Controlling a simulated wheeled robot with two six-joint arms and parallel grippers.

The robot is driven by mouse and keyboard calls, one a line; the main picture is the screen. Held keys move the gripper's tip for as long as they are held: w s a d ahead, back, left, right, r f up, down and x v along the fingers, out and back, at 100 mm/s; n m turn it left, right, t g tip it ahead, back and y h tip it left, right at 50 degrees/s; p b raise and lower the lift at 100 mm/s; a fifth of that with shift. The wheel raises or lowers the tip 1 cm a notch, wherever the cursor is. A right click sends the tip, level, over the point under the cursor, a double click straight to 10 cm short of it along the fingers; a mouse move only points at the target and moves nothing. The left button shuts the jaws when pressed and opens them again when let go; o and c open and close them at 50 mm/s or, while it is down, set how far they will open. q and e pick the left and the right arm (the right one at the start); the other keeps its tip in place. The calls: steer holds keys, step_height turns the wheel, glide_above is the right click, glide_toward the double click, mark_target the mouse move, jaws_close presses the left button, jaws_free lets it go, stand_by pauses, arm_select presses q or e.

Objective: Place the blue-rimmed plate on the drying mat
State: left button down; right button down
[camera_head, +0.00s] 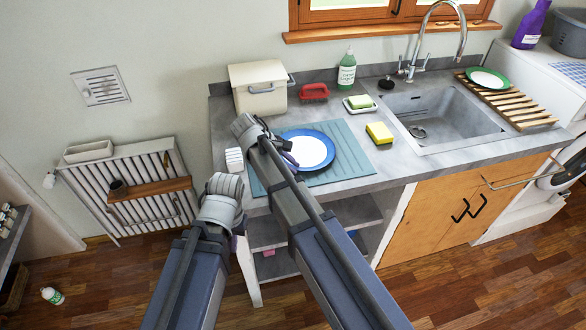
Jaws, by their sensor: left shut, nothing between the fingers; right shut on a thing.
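The blue-rimmed plate (317,149), white in the middle, is over the blue-grey ribbed drying mat (346,157) on the counter. It looks level; I cannot tell whether it rests on the mat or is just above it. My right gripper (289,158) is shut on the plate's left rim, and my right wrist hides part of that side. My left gripper (239,241) is shut and empty, low in front of the counter's left end, mostly hidden behind its wrist.
A yellow sponge (379,132) lies right of the mat, before the sink (447,115). A cream bin (259,88), red brush (314,92) and green bottle (346,72) stand behind. A green-rimmed plate (488,78) sits on a wooden rack (512,101). A white ribbed object (234,160) is left of the mat.

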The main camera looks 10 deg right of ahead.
steer(key=shift+w, duration=0.1)
steer(key=c, duration=0.8)
jaws_free()
steer(key=shift+a, duration=0.1)
steer(key=shift+a+r+p, duration=0.15)
steer(key=shift+r+p, duration=0.2)
steer(key=shift+p, duration=0.1)
steer(key=p+v, duration=0.5)
steer(key=v, duration=0.1)
steer(key=shift+r, duration=0.4)
steer(key=shift+a+p, duration=0.2)
steer(key=shift+p, duration=0.15)
